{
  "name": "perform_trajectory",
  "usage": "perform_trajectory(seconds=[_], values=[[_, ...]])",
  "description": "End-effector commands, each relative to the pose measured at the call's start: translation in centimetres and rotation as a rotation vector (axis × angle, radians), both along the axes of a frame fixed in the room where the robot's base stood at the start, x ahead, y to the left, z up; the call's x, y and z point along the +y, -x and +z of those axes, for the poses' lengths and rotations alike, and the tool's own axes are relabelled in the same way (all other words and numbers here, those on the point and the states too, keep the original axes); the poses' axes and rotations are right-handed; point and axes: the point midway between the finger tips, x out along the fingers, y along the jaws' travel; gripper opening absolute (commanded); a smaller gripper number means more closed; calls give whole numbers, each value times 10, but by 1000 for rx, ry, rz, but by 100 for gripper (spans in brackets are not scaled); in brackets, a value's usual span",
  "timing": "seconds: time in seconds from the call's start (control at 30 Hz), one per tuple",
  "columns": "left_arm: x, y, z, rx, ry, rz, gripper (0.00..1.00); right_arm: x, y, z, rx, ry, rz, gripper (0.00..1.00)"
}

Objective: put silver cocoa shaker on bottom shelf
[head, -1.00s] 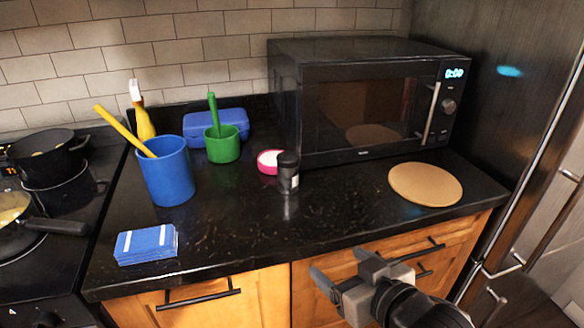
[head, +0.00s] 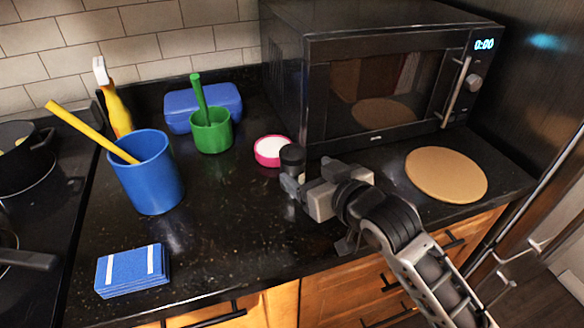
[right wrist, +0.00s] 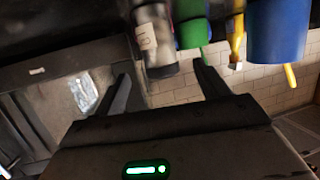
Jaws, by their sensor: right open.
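The cocoa shaker, a small cylinder with a black top (head: 292,157), stands upright on the dark counter in front of the microwave. Its lower body is partly hidden by my gripper in the head view. My right gripper (head: 308,180) is open, with its fingers right at the shaker's near side. In the right wrist view, which looks upside down, the shaker (right wrist: 156,42) shows just beyond and between the open fingertips (right wrist: 161,72). I cannot tell whether a finger touches it. No shelf is clearly visible. My left gripper is out of view.
A pink-rimmed white tub (head: 271,151) sits close behind the shaker. The microwave (head: 385,85) stands behind, and a round tan board (head: 446,174) lies at right. A green cup (head: 211,136), blue cup (head: 148,180) and blue sponge-like stack (head: 131,271) are at left.

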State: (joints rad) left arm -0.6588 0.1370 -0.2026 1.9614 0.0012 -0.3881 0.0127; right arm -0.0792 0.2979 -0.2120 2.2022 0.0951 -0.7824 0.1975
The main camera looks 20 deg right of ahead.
Motion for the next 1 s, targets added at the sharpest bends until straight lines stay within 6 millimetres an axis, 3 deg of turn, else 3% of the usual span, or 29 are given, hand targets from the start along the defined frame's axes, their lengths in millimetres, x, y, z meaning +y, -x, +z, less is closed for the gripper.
perform_trajectory(seconds=[0.1, 0.37, 0.63, 0.97, 1.0], values=[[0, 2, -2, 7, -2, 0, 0, 5, -20, -5, -1, 0, -1, 74], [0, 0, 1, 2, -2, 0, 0, 9, -38, -10, 0, 0, 1, 74], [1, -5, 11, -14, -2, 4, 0, 18, -75, -18, 0, 0, 1, 74], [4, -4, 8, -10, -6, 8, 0, 20, -82, -22, -1, 0, 1, 74], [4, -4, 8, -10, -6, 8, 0, 20, -82, -22, -1, 0, 1, 65]])
